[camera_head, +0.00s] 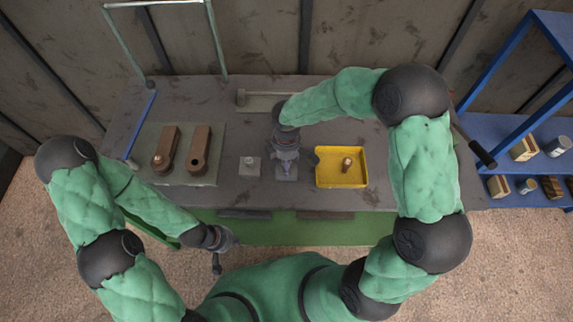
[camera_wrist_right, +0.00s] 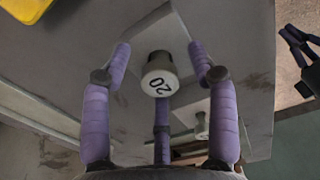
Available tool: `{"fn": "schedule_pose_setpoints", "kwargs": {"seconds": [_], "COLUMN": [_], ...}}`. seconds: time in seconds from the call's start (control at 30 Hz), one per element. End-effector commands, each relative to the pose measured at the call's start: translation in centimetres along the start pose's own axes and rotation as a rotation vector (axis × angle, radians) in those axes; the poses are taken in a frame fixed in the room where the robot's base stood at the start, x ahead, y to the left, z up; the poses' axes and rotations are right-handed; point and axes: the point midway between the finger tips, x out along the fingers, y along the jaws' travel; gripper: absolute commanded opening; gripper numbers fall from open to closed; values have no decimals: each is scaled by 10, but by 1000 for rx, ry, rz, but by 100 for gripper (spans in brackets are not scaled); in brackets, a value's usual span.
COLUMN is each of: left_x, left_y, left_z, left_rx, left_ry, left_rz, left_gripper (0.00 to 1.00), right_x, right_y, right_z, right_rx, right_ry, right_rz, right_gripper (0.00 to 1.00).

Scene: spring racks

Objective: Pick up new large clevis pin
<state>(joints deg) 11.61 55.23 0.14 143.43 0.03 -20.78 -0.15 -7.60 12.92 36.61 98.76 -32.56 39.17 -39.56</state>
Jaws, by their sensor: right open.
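A pin with a pale round head marked "20" (camera_wrist_right: 160,76) stands on a light grey plate, in the middle of the right wrist view. My right gripper (camera_head: 286,163) is over it; in the right wrist view its purple fingers (camera_wrist_right: 160,85) are open around the pin's head, with gaps at the sides. In the head view this gripper hides that pin. A second pale pin (camera_head: 250,162) stands on a small plate to the left; it also shows in the right wrist view (camera_wrist_right: 202,125). My left gripper (camera_head: 219,242) hangs empty in front of the table, its fingers apart.
A yellow tray (camera_head: 342,183) holding a small brownish part (camera_head: 347,164) lies just right of my right gripper. Two brown clevis blocks (camera_head: 166,148) (camera_head: 199,150) lie on a grey-green mat at left. A blue rack (camera_head: 500,85) with boxes and cans stands at right.

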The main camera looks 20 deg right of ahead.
Motion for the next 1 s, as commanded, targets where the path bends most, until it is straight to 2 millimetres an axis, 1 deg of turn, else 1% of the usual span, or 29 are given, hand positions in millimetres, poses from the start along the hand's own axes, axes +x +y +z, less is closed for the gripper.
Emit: {"fn": "schedule_pose_setpoints", "kwargs": {"seconds": [0.13,0.17,0.2,0.27,0.3,0.33,0.37,0.63,0.77,0.87,1.0], "left_x": [-1,-1,-1,-1,-1,-1,-1,-1,-2,-4,-9], "left_y": [0,0,0,0,0,0,0,0,1,1,3], "left_z": [0,0,0,0,0,0,0,0,0,0,0], "left_rx": [0,0,0,0,0,0,0,0,0,0,0], "left_ry": [0,0,0,0,0,0,0,0,0,0,0], "left_rz": [0,0,0,0,0,0,0,0,0,0,0], "left_gripper": [0,0,0,0,0,0,0,0,0,0,0], "right_x": [-1,-1,-1,-1,-1,-1,-1,-1,-5,-12,-29], "right_y": [0,0,0,0,0,0,0,0,0,1,1], "right_z": [0,0,0,0,0,0,0,0,0,0,0], "right_rx": [0,0,0,0,0,0,0,0,0,0,1], "right_ry": [0,0,0,0,0,0,0,0,0,1,2], "right_rz": [1,1,1,0,0,0,0,1,1,2,4], "right_gripper": [59,51,39,22,11,3,0,0,0,0,0]}}
